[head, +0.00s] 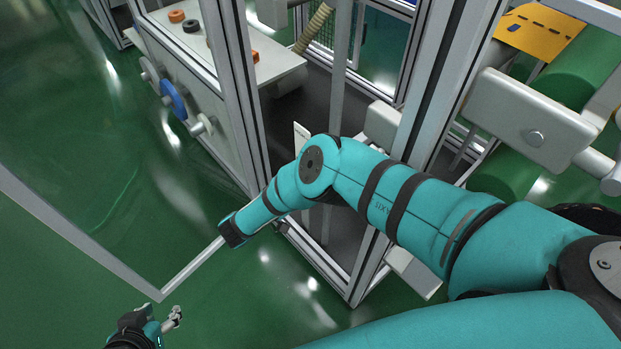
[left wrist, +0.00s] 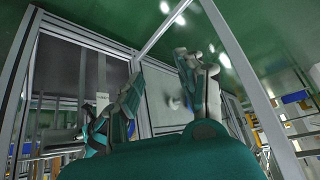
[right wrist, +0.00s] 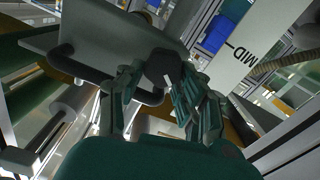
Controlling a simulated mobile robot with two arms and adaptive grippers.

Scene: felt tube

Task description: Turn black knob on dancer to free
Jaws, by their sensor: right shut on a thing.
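In the head view the knob and right gripper are hidden behind my right arm and the machine frame. My left gripper (head: 165,322) is low at the left in the head view, away from the machine. Its fingers stand apart and empty in the left wrist view (left wrist: 165,75).
Aluminium posts (head: 432,130) of the machine stand close around my right arm. A framed panel edge (head: 75,235) crosses the floor area at the left. Green floor is clear at the left.

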